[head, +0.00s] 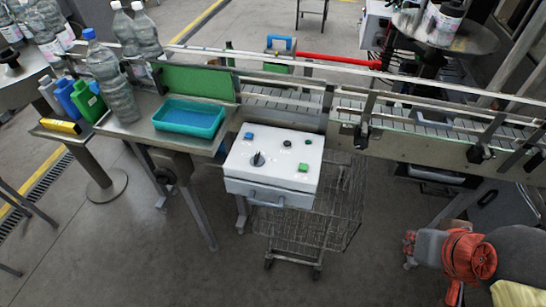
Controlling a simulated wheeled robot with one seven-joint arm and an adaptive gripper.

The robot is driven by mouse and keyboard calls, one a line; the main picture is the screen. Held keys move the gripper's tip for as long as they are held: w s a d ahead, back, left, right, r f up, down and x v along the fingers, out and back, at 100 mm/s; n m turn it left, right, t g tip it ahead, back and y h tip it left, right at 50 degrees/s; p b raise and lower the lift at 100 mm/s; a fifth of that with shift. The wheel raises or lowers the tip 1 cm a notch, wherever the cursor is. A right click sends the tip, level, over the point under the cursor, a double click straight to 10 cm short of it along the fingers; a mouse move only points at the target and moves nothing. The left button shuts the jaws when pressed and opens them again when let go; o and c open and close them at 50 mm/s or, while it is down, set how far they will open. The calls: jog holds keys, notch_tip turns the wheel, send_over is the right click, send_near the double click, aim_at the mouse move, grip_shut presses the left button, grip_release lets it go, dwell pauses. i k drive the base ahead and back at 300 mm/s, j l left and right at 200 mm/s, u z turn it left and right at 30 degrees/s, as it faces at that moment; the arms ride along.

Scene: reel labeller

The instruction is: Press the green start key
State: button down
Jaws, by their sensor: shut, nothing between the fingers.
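A green square key (303,167) sits at the front right of the sloping top of a white control box (273,168). The box is in the middle of the head view, in front of the conveyor. The same panel holds a blue square key (249,136) at the back left, a black rotary knob (258,159) at the left, a small dark round button (287,143) and another small dark round part near the back right edge. Nothing covers the green key. My gripper cannot be made out in this view.
A teal tray (190,132) stands on the metal table left of the box, with bottles and jugs beyond it. The conveyor (410,118) runs behind the box to the right. A wire trolley (330,215) stands below.

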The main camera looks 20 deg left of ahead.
aim_at(302, 166)
jog(key=i+u, duration=0.15)
jog(key=u, duration=0.2)
jog(key=i+l+u, duration=0.1)
jog(key=u, duration=0.25)
jog(key=i+l+u, duration=0.1)
jog(key=u, duration=0.3)
jog(key=l+u, duration=0.1)
jog(key=l, duration=0.9)
jog(key=k+l+u, duration=0.15)
jog(key=l, duration=0.9)
jog(key=i+l, duration=0.2)
jog(key=i, duration=0.3)
